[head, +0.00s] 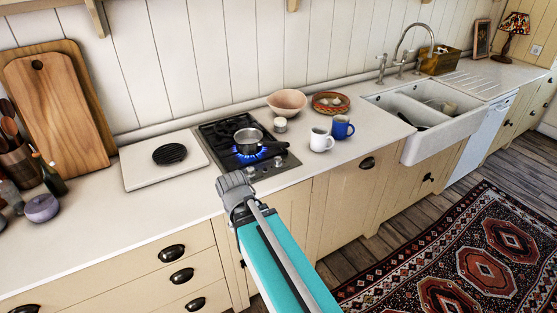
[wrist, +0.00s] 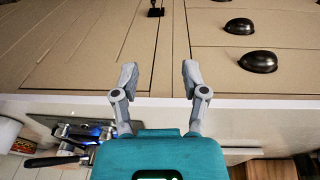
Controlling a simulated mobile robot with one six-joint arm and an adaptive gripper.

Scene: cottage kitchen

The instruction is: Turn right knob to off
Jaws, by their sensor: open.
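The black gas hob (head: 212,133) is set in the white counter. A steel pot (head: 248,136) stands on it over a lit blue flame (head: 262,153). Small knobs sit along the hob's front strip; the right knob (head: 278,161) is near the front right corner, and its setting is too small to read. My gripper (head: 233,182) is in front of the counter edge, left of and below the knobs, apart from them. In the wrist view my gripper (wrist: 159,74) is open and empty, facing the cabinet front. The hob (wrist: 60,124) shows there at lower left.
A white mug (head: 320,141) and a blue mug (head: 342,127) stand right of the hob. A bowl (head: 287,102) and a patterned plate (head: 330,103) are behind them. A white board (head: 140,172) lies on the left. Cabinet handles (head: 171,252) stick out below the counter.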

